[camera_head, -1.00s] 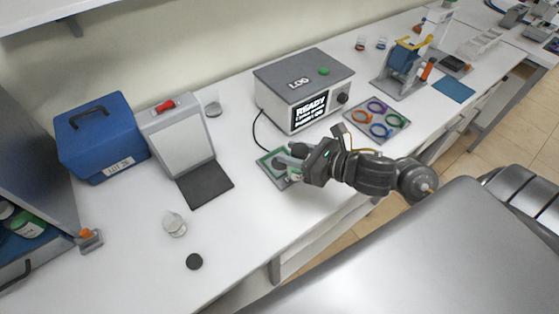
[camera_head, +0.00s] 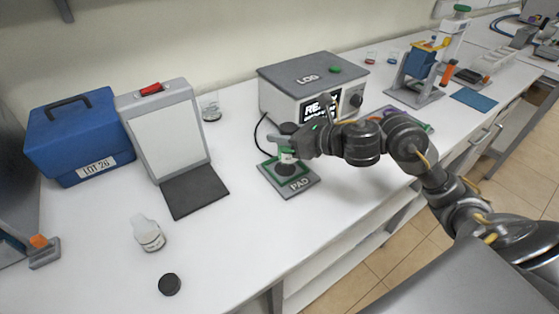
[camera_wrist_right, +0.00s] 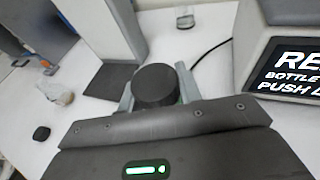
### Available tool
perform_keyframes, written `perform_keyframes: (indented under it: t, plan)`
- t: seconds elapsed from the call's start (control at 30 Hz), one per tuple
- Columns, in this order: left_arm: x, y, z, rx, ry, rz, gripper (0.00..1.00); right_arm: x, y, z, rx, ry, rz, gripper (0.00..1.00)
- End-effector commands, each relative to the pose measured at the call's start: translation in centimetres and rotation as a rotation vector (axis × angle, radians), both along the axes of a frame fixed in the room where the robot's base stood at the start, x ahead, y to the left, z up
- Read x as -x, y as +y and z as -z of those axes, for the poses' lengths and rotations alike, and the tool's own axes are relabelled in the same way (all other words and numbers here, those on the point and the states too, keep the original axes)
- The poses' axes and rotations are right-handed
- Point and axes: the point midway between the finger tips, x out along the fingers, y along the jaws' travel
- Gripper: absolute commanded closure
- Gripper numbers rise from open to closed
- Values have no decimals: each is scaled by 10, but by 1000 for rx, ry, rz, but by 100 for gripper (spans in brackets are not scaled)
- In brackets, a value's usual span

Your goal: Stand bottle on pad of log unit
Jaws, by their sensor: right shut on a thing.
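The bottle, with a dark round cap (camera_wrist_right: 156,87) and a green and white label (camera_head: 286,155), is upright between the fingers of my right gripper (camera_head: 283,146). The gripper is shut on it, and the fingers show on both sides of the cap in the right wrist view. The log unit (camera_head: 315,88) is a grey-topped box with a lit screen, just behind the gripper. Its pad (camera_head: 303,183), grey with a green frame and dark centre, lies in front of it. The bottle is over the pad's rear part; I cannot tell whether it touches. My left gripper is not in view.
A white panel stand (camera_head: 170,130) with a dark mat (camera_head: 195,190) stands left of the pad. A clear flask (camera_head: 149,234) and a black disc (camera_head: 169,284) are at front left. A blue box (camera_head: 75,135) is farther left. A cable runs beside the log unit.

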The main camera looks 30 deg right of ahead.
Motion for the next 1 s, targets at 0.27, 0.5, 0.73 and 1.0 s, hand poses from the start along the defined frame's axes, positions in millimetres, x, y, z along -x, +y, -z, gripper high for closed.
perform_keyframes:
  t: [0.27, 0.5, 0.73, 1.0]
  plan:
    - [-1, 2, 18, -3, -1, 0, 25, -17, -3, 18, -1, -3, 0, 88]
    - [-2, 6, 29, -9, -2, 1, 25, -24, -4, 31, -1, -3, 0, 88]
    - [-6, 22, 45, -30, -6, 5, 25, -25, -4, 60, -1, -3, 0, 88]
    - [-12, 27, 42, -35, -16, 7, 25, -25, -4, 59, 0, -4, -1, 88]
